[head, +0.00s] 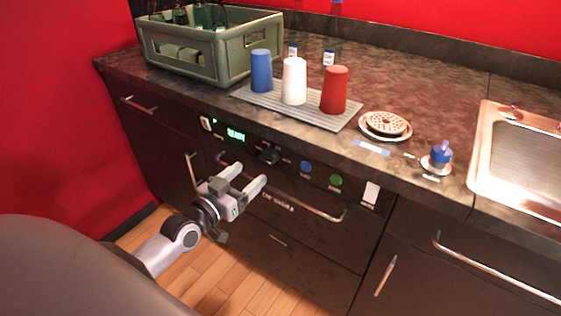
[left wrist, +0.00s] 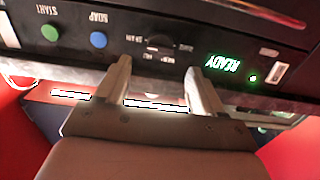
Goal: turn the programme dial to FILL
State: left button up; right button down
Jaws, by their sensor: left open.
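The programme dial (head: 269,156) is a dark knob on the black front panel under the countertop, between the lit READY display (head: 236,134) and the blue button (head: 306,167). In the left wrist view, which is upside down, the dial (left wrist: 160,43) has small white labels around it. They are too small to read, and I cannot tell where it points. My left gripper (head: 250,176) is open and empty in front of the panel, a little below the dial. Its two fingers (left wrist: 157,68) lie on either side of the dial in the wrist view, apart from it. My right gripper is out of view.
A green START button (head: 336,180) and a white switch (head: 371,193) are right of the dial. A handle bar (head: 290,197) runs below the panel. Cups on a ribbed mat (head: 345,120), a crate (head: 215,60) and a sink (head: 530,150) are above on the counter.

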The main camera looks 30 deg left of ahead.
aim_at(265, 159)
pick_arm(q)
jog(key=shift+w+d+r+b, duration=0.1)
jog(key=shift+w+d+b, duration=0.1)
jog(key=shift+w, duration=1.7)
jog(key=shift+w+d+b, duration=0.1)
jog(key=shift+w+b, duration=0.05)
jog(key=shift+w, duration=1.7)
jog(key=c, duration=1.1)
